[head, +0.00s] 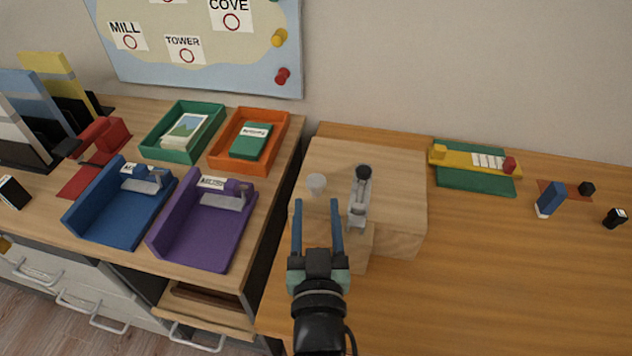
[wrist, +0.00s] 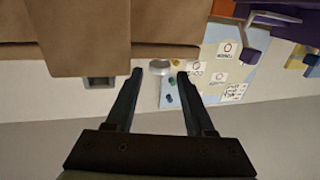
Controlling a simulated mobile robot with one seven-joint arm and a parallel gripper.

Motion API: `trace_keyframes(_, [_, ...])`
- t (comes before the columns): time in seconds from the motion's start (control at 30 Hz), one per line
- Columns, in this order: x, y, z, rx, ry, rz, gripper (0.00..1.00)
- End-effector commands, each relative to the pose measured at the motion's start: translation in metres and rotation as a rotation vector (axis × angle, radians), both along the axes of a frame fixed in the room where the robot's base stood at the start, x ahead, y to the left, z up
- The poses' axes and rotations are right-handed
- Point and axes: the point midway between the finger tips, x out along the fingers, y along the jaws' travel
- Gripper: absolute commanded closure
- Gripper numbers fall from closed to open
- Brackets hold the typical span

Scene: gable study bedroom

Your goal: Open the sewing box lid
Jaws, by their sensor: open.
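The sewing box appears to be the light wooden box (head: 400,175) on the right desk, with its flat top down. A grey metal piece with a black ball top (head: 360,200) stands beside the knob. The box's brown side (wrist: 85,38) fills that view's upper left.
A blue tray (head: 100,222) and a purple tray (head: 190,240) stand on the left desk, with green (head: 156,147) and orange (head: 217,150) trays behind. A green and yellow item (head: 470,160) lies right of the box. The right desk's front (head: 470,290) is clear.

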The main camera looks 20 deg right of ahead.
Motion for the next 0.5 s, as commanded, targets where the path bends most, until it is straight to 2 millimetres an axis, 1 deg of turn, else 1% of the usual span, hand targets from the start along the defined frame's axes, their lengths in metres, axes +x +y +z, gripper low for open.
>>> trace_keyframes(0.03, [0.009, -0.004, 0.001, -0.002, -0.003, -0.001, 0.46])
trace_keyframes(0.2, [0.033, -0.014, 0.001, -0.003, -0.002, -0.001, 0.46])
trace_keyframes(0.33, [0.047, -0.019, 0.0, -0.002, -0.002, 0.0, 0.46])
trace_keyframes(0.5, [0.056, -0.022, 0.0, -0.002, 0.001, -0.001, 0.46])
